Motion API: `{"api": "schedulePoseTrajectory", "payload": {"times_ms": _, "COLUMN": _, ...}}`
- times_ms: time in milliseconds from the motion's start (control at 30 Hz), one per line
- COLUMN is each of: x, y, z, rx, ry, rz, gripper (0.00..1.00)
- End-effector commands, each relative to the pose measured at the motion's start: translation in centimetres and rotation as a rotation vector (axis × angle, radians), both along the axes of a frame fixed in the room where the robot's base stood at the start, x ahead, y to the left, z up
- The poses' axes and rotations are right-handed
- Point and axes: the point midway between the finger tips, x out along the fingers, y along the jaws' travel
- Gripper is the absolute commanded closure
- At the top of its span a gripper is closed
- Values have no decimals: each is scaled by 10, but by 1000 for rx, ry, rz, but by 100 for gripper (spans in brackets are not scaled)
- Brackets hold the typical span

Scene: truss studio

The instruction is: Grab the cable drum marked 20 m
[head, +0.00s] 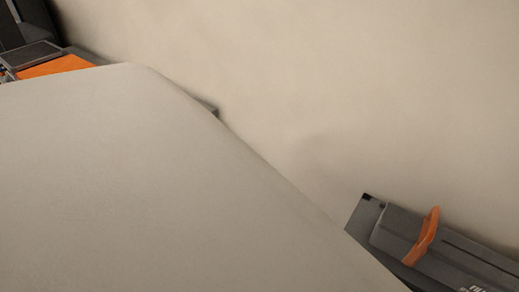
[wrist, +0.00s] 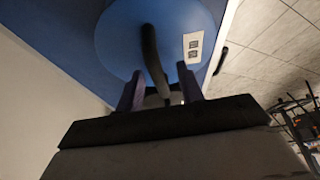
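A blue round drum face (wrist: 115,45) fills the upper middle of the wrist view, close in front of my gripper. It has a black curved handle or crank (wrist: 152,60) and a white label (wrist: 193,47) with dark print too small to read, so I cannot confirm the 20 m marking. My gripper (wrist: 160,85) is open, its two purplish fingers apart. The lower end of the black handle shows between the fingers in the picture; I cannot tell whether they touch it. No drum shows in the head view.
In the head view a large pale shape hides much of the lower left. A dark grey case-like thing with an orange band (head: 425,238) is at the lower right. An orange panel (head: 57,66) is at the upper left. The wrist view shows pale tiles (wrist: 265,40) and dark framework (wrist: 300,125).

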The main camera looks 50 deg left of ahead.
Motion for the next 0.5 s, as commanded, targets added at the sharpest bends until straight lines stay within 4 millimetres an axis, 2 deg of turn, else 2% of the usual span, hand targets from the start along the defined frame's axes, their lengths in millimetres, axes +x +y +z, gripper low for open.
{"api": "schedulePoseTrajectory", "payload": {"times_ms": 300, "x": -1, "y": 3, "z": -6, "rx": 1, "ry": -1, "rz": 0, "gripper": 63}}
{"api": "schedulePoseTrajectory", "payload": {"times_ms": 500, "x": -1, "y": 3, "z": -6, "rx": 1, "ry": -1, "rz": 0, "gripper": 89}}
